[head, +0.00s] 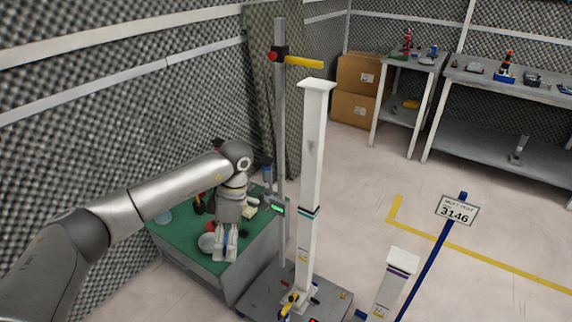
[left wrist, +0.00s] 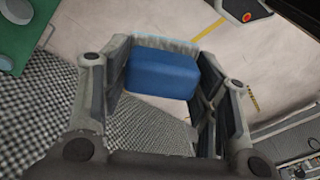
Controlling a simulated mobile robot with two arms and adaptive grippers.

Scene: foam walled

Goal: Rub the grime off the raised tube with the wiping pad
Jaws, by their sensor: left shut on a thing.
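A yellow tube (head: 303,62) sticks out sideways high on a grey upright post (head: 280,150), at a dark clamp with a red knob. I cannot make out grime on it. My left gripper (head: 225,250) points down over the green-topped bench, left of the post and well below the tube. In the left wrist view, my left gripper (left wrist: 160,85) is shut on the wiping pad, a blue block (left wrist: 162,74) with a pale face on its far side. The pad is apart from the tube. My right gripper is out of view.
The bench (head: 185,238) carries a grey bowl (head: 207,242) and other small items. A tall white column (head: 312,170) stands right of the post, a shorter one (head: 395,280) nearer. Foam walls close the left. Open floor (head: 360,180) lies right, before back shelves.

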